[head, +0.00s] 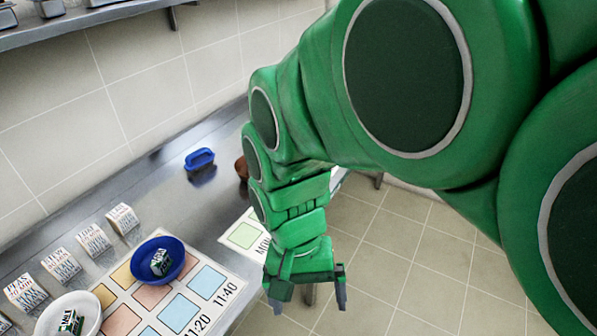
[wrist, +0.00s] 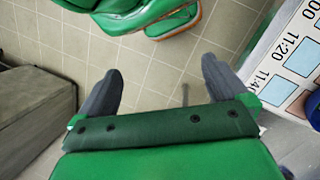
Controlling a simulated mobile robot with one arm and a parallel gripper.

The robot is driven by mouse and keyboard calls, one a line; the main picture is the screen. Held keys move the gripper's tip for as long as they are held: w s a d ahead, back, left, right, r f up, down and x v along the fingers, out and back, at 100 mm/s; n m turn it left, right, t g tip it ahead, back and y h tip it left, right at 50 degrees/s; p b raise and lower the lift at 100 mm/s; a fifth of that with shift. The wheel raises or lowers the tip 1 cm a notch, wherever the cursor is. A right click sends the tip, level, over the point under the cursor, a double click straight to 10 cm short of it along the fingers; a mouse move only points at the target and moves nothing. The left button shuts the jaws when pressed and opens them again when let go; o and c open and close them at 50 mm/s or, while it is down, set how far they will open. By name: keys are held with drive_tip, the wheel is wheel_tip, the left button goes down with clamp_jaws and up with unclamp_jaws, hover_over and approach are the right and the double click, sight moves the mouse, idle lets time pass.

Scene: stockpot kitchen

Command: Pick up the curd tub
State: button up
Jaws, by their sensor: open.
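My gripper (head: 308,299) is open and empty in the head view, pointing down beside the counter's front edge. In the wrist view its two dark fingers (wrist: 162,68) stand wide apart with only tiled floor between them. I cannot tell for sure which thing is the curd tub. A blue bowl (head: 143,270) on the counter, left of my gripper, holds a small printed block (head: 161,262). A white bowl (head: 52,309) at the lower left holds another printed block (head: 71,321). A small blue open container (head: 199,158) sits farther back.
A printed mat (head: 207,282) with coloured squares and times lies on the metal counter (head: 185,215); its edge also shows in the wrist view (wrist: 279,91). Several printed cards (head: 93,239) stand along the left. A brown object (head: 241,168) is partly hidden by my arm. Floor is clear at right.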

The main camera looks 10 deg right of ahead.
drive_tip(key=shift+s+d+r+n+t+y, duration=0.55)
drive_tip(key=shift+s+d+r+n, duration=0.9)
drive_tip(key=shift+d, duration=1.5)
drive_tip(key=w+a+m+t+y, duration=0.1)
drive_tip(key=w+a+m+y, duration=0.25)
drive_tip(key=w, duration=0.55)
drive_tip(key=w+a+f+m+t+y, duration=0.1)
drive_tip(key=w+a+m+y, duration=0.2)
drive_tip(key=w, duration=0.6)
drive_tip(key=w+a+m+t+y, duration=0.1)
drive_tip(key=w+a+m+y, duration=0.2)
drive_tip(key=w, duration=0.6)
drive_tip(key=w+d+f+m+t+y, duration=0.1)
drive_tip(key=w+d+f+m+t, duration=0.1)
drive_tip(key=w+d+m, duration=0.3)
drive_tip(key=w+d+f+m+t, duration=0.2)
drive_tip(key=w+d+m+t, duration=0.15)
drive_tip(key=w, duration=0.35)
drive_tip(key=w+d+f+m+t+h, duration=0.2)
drive_tip(key=w+d+f+m, duration=0.6)
drive_tip(key=d, duration=0.3)
drive_tip(key=shift+m, duration=0.35)
drive_tip(key=shift+x, duration=3.4)
drive_tip(key=shift+c, duration=0.2)
drive_tip(key=c, duration=1)
